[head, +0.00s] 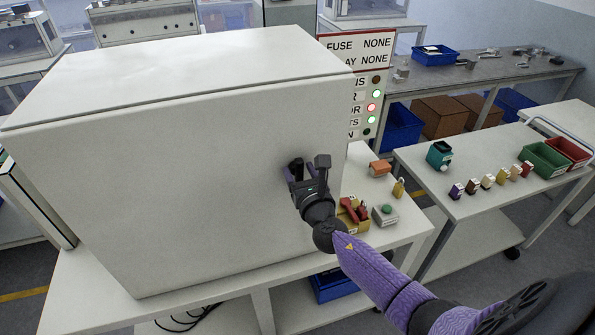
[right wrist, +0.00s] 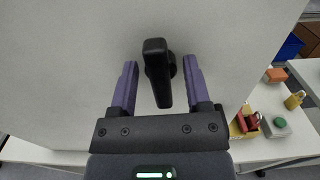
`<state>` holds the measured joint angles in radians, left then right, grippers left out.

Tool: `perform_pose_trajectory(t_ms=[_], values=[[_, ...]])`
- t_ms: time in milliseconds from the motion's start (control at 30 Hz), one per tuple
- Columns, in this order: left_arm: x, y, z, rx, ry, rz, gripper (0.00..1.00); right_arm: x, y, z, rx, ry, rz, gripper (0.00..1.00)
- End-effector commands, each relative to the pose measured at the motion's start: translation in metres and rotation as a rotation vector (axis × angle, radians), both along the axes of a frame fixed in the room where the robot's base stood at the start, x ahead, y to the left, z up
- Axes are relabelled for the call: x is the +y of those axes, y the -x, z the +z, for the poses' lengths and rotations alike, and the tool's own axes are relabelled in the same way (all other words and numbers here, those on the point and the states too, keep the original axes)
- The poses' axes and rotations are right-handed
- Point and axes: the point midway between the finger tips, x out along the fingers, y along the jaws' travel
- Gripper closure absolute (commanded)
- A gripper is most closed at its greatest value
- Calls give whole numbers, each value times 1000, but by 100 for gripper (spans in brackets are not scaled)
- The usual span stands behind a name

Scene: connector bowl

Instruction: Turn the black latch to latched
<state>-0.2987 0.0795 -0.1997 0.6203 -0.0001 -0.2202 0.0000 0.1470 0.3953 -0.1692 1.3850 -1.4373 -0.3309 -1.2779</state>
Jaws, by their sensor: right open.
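The black latch (right wrist: 157,72) is a lever on the front face of the large white cabinet (head: 200,170). In the right wrist view its handle runs nearly upright, leaning slightly, with its round mount partly hidden behind it. My right gripper (head: 309,165) is at the right part of the cabinet face. In the right wrist view the right gripper (right wrist: 160,66) is open, with one purple finger on each side of the latch handle and a visible gap on both sides. In the head view the gripper largely hides the latch. My left gripper is not in view.
A sign panel with indicator lights (head: 372,95) stands behind the cabinet's right side. An orange block (head: 380,168), a yellow padlock (head: 398,188), a red-handled item (head: 352,209) and a grey box with a green button (head: 385,214) sit on the table right of the cabinet.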

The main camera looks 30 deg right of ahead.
Motion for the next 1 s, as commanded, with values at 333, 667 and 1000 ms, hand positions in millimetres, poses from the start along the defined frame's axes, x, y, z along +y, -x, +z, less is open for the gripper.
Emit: perform_pose_trajectory(t_ms=[333, 667, 1000], values=[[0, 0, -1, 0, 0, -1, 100, -2, -7, 0, 1, -1, 0, 38], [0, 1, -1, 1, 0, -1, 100, -2, -7, 0, 1, -1, 0, 100], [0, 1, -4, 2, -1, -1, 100, -2, -6, 0, -11, -52, -1, 100]])
